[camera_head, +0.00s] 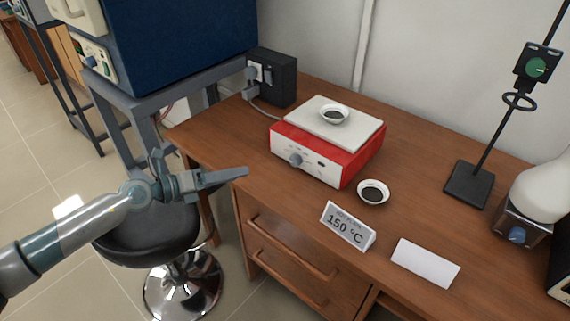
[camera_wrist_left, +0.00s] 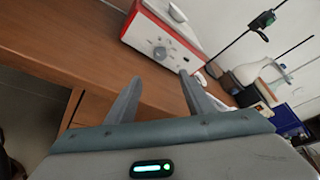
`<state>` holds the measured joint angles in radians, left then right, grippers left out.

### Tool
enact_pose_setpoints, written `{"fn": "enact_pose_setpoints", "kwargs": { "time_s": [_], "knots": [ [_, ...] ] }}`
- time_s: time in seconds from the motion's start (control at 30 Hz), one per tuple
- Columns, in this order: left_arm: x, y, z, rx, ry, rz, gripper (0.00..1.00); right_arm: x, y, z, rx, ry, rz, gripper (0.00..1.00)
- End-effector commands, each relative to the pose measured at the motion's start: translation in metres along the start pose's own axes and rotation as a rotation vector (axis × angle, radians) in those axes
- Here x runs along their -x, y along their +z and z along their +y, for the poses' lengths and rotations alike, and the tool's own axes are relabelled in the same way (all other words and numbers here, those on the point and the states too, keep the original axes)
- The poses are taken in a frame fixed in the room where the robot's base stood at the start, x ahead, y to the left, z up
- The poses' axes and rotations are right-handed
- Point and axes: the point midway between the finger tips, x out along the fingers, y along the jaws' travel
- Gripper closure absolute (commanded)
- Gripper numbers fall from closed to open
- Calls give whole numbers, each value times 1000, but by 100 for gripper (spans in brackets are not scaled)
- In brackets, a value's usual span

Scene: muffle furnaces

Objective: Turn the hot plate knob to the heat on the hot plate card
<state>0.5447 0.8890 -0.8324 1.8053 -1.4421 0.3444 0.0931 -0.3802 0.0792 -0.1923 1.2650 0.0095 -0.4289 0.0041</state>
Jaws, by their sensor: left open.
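The red and white hot plate (camera_head: 365,157) stands on the wooden desk, with a white dish of dark material (camera_head: 334,115) on its top plate. Its grey-blue knob (camera_head: 295,160) is on the left of the white front panel; the knob also shows in the left wrist view (camera_wrist_left: 160,52). The hot plate card (camera_head: 347,228) stands in front of it and reads 150 °C. My left gripper (camera_head: 246,173) is left of the hot plate, apart from the knob. In the left wrist view its two fingers (camera_wrist_left: 160,95) are spread and empty, with the panel beyond them. My right gripper is not in view.
A second dish (camera_head: 373,192) sits right of the hot plate, near a blank white card (camera_head: 425,263). A black socket box (camera_head: 278,78) stands behind left. A stand (camera_head: 468,185) and a heater with a flask (camera_head: 522,218) are at right. A black stool (camera_head: 150,245) is below my left arm.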

Motion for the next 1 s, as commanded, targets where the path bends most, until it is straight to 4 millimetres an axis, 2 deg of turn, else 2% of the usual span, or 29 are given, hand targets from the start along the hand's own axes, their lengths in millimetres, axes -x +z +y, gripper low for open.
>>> {"fn": "enact_pose_setpoints", "kwargs": {
  "time_s": [0.17, 0.37, 0.6, 1.0],
  "knots": [
    [-5, 0, 0, 2, -1, -1, 52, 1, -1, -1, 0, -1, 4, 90],
    [-24, 1, -2, 3, -3, -2, 52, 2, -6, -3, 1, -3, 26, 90],
    [-64, 1, -3, 2, -4, -1, 52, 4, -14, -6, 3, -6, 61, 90],
    [-136, 0, -1, 3, -3, -2, 52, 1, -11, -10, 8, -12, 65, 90]
  ]
}}
